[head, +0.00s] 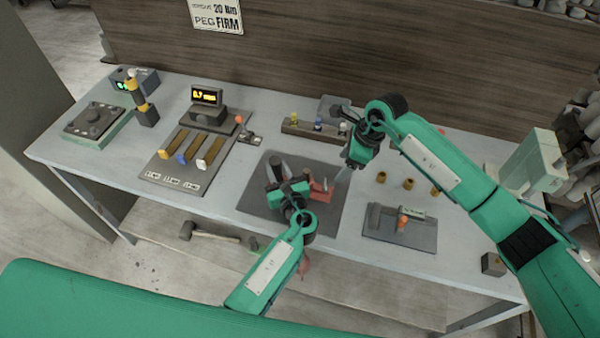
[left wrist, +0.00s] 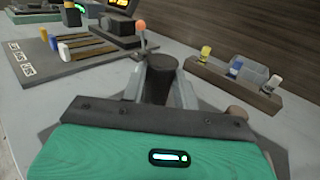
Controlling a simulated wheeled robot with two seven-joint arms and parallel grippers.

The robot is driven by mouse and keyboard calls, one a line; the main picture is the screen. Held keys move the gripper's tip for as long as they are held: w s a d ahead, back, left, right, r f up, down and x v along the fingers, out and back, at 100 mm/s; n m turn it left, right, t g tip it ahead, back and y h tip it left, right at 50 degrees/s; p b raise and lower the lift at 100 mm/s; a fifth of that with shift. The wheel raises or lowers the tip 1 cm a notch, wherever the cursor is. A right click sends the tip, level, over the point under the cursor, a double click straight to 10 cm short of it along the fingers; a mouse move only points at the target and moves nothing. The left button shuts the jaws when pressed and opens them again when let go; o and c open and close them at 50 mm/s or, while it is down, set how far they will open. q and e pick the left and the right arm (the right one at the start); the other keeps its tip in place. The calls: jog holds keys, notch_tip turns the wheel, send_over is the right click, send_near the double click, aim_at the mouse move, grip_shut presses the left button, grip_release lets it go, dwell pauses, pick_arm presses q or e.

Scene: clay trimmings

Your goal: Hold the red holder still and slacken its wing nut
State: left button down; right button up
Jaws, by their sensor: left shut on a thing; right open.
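The red holder (head: 321,190) is on the dark mat in the middle of the bench, mostly hidden behind my left gripper in the head view. In the left wrist view the post (left wrist: 163,78) stands upright between the fingers, with no red showing. My right gripper (head: 346,168) is open, pointing down just right of the holder and apart from it. I cannot make out the wing nut.
The dark mat (head: 255,203) has bare room at its front left. A gauge board (head: 165,182) lies left, a bottle rack (head: 300,129) behind. A mallet (head: 212,233) is on the lower shelf.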

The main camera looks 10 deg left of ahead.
aim_at(326, 186)
jog(key=a+f+m, duration=0.1)
jog(key=f+m, duration=0.2)
jog(key=m, duration=0.8)
jog(key=a+f+m, duration=0.1)
jog(key=f+m, duration=0.2)
jog(key=m, duration=0.8)
jog(key=a+f+m, duration=0.1)
jog(key=f+m, duration=0.2)
jog(key=m, duration=0.8)
jog(key=shift+a+m+g, duration=0.15)
jog(key=shift+m+g, duration=0.15)
jog(key=shift+m, duration=0.1)
